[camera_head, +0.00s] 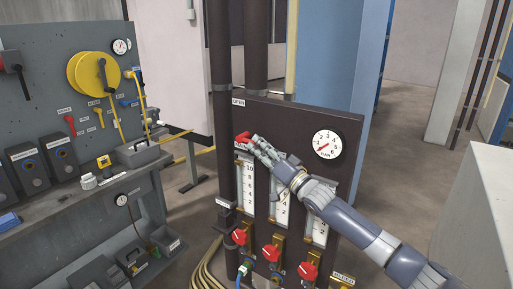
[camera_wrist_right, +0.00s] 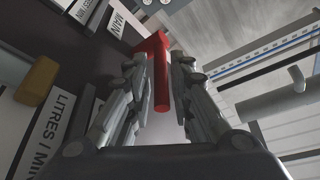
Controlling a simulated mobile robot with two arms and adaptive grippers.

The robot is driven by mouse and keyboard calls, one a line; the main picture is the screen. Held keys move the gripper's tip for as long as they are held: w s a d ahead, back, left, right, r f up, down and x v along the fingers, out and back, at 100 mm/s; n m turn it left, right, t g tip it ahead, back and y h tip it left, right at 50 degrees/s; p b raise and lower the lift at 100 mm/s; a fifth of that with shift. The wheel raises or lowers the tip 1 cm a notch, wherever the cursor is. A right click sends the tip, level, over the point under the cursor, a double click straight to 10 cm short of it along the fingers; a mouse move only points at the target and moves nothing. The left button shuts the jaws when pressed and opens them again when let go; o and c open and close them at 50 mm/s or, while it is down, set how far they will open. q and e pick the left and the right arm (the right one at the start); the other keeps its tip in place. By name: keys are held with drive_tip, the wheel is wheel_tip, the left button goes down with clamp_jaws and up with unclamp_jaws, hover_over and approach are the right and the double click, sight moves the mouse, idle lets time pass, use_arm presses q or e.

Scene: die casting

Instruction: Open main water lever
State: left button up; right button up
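The red main water lever (camera_head: 243,138) is at the upper left of the dark panel (camera_head: 290,118), below an "OPEN" label (camera_head: 238,102). My right gripper (camera_head: 257,146) reaches it from the right. In the right wrist view the red lever (camera_wrist_right: 161,78) lies between the two fingers of the gripper (camera_wrist_right: 160,70), beside a "MAIN" label (camera_wrist_right: 119,22). The fingers stand apart on either side of it, with narrow gaps showing; firm contact is not visible. The gripper hides part of the lever in the head view. My left gripper is not in view.
A pressure gauge (camera_head: 327,144) sits right of the lever. Flow meters (camera_head: 248,185) and several red knobs (camera_head: 271,252) are below. A grey tool board (camera_head: 45,75) and bench (camera_head: 75,205) stand at left. Dark pipes (camera_head: 222,60) rise beside the panel.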

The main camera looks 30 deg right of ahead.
drive_tip(key=shift+x, duration=0.85)
drive_tip(key=shift+c, duration=0.3)
clamp_jaws()
drive_tip(key=shift+r, duration=0.1)
